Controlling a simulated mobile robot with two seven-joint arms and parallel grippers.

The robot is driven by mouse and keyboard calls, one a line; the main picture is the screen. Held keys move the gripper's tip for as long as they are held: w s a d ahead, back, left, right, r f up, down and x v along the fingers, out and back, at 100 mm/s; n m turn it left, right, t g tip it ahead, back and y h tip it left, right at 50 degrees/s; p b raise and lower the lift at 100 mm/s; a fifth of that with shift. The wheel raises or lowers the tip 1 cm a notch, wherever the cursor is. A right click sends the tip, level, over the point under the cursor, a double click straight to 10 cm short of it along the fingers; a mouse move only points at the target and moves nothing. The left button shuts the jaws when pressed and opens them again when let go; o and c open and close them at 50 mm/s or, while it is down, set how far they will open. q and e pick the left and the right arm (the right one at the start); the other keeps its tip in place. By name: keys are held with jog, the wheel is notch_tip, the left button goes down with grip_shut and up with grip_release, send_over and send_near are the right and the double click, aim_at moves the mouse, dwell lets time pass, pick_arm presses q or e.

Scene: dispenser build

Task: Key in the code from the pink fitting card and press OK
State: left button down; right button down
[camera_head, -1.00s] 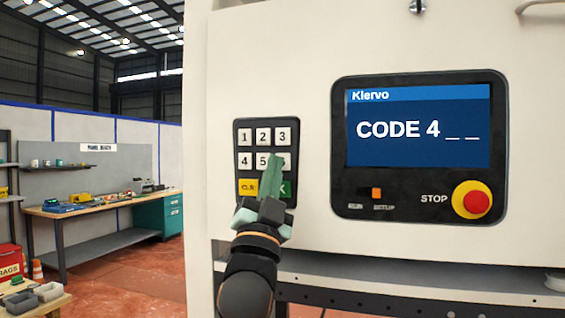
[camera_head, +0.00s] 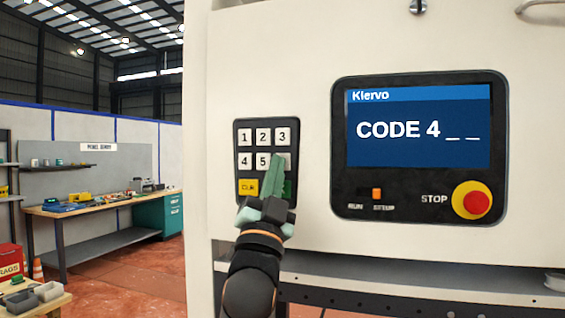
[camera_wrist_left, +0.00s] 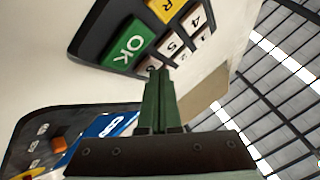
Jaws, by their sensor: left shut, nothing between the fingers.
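The keypad (camera_head: 240,171) is on the pale machine front, with white number keys, a yellow CLR key (camera_head: 247,187) and a green OK key (camera_head: 289,188) partly hidden behind my gripper. My left gripper (camera_head: 276,160) is shut and empty, its green fingertips over the lower right of the keypad, covering the 6 key. In the left wrist view the fingertips (camera_wrist_left: 158,72) point toward the number keys near the 5 key (camera_wrist_left: 172,46); I cannot tell whether they touch. The screen (camera_head: 418,130) reads CODE 4 _ _. No pink fitting card shows. My right gripper is out of view.
Below the screen are an orange RUN/SETUP switch (camera_head: 376,193) and a red STOP button (camera_head: 477,202) on a yellow base. A grey shelf edge (camera_head: 400,277) runs below the panel. A workbench (camera_head: 105,207) stands farther back at left.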

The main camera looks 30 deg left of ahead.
pick_arm(q)
jog(key=shift+w, duration=0.3)
jog(key=shift+s, duration=0.1)
dwell(0.4)
jog(key=shift+s+d, duration=0.15)
jog(key=shift+s, duration=0.55)
jog(key=shift+s, duration=0.1)
jog(key=s, duration=0.2)
jog(key=s+d+p, duration=0.1)
jog(key=s, duration=0.1)
jog(key=shift+s, duration=0.35)
jog(key=shift+d, duration=0.1)
dwell(2.0)
